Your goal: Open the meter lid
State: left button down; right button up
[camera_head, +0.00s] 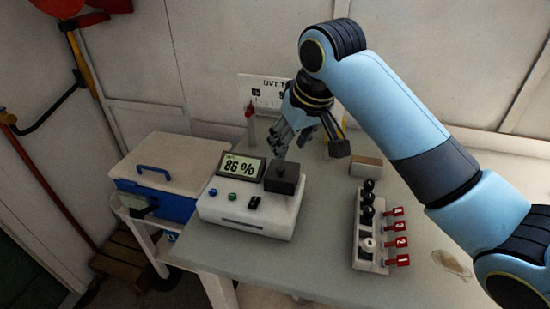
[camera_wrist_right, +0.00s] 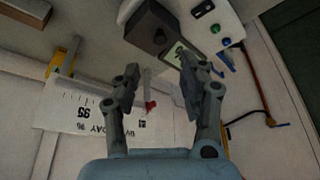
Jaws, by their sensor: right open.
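The white meter (camera_head: 247,213) sits on the grey table, with a display reading 86 % (camera_head: 240,167) on its left part. Its dark grey lid (camera_head: 284,180) with a small knob on top sits at the right rear of the meter and looks shut. In the right wrist view the lid (camera_wrist_right: 150,30) is at the top, beyond the fingertips. My right gripper (camera_head: 290,141) is open and empty, above and just behind the lid; contact cannot be told. It also shows in the right wrist view (camera_wrist_right: 160,68), its fingers spread. My left gripper is not in view.
A block with dark knobs and red numbered tags (camera_head: 369,232) stands to the right on the table (camera_head: 320,275). A blue cooler with a pale lid (camera_head: 165,163) stands left. A wall sign (camera_head: 262,92), a red-tipped bottle (camera_head: 250,122) and a small brown box (camera_head: 366,167) are behind.

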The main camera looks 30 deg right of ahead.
aim_at(280, 168)
jog(key=x, duration=0.5)
jog(key=shift+s+a+f, duration=0.1)
jog(key=shift+s, duration=0.05)
jog(key=p+x, duration=0.1)
jog(key=x, duration=0.2)
jog(key=shift+w+f, duration=0.25)
jog(key=shift+f, duration=0.1)
jog(key=c, duration=0.9)
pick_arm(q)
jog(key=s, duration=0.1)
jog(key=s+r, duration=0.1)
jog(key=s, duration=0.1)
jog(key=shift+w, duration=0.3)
